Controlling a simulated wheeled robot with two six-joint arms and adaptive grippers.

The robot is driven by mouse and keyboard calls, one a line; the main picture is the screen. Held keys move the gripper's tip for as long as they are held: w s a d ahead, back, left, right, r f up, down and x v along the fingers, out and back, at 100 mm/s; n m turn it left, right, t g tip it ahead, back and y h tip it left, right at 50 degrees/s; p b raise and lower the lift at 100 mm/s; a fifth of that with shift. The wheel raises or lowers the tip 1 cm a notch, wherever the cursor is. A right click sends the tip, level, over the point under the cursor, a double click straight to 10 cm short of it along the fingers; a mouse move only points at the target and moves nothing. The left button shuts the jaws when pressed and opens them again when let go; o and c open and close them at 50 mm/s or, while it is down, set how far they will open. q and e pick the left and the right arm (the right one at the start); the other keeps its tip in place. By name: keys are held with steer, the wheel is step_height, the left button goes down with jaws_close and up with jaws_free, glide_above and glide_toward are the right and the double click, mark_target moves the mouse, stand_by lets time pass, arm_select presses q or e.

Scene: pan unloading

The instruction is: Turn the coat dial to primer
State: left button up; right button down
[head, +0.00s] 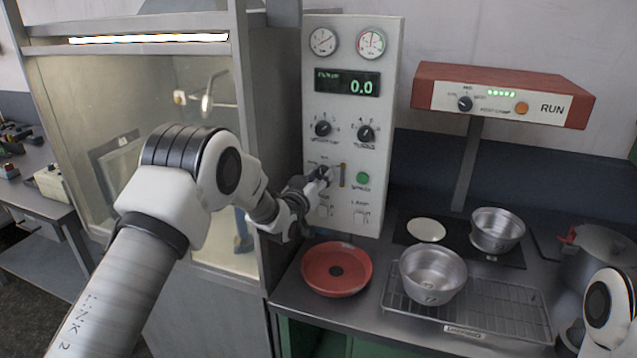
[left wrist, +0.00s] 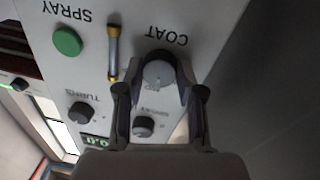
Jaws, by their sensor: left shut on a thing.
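The dial's position markings are too small and covered to read. My right gripper is out of view; only part of my right arm shows at the lower right.
Two other knobs (head: 323,128) (head: 366,133) are above. A red pan (head: 337,269), a metal pot (head: 432,274) and a wire rack (head: 505,308) stand on the counter below.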

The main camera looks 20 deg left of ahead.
arm_select(q)
steer(key=shift+d+f+n+t+y+b, duration=0.1)
steer(key=shift+n+t+y+b, duration=0.1)
steer(key=shift+n+b, duration=2.15)
steer(key=shift+n+t+y+b, duration=0.2)
steer(key=shift+n+b, duration=1.3)
steer(key=shift+n, duration=1.55)
steer(key=o, duration=1.2)
steer(key=shift+w, duration=0.1)
steer(key=shift+c, duration=0.2)
steer(key=s+f, duration=0.1)
steer(key=s, duration=1.1)
steer(key=shift+a, duration=0.4)
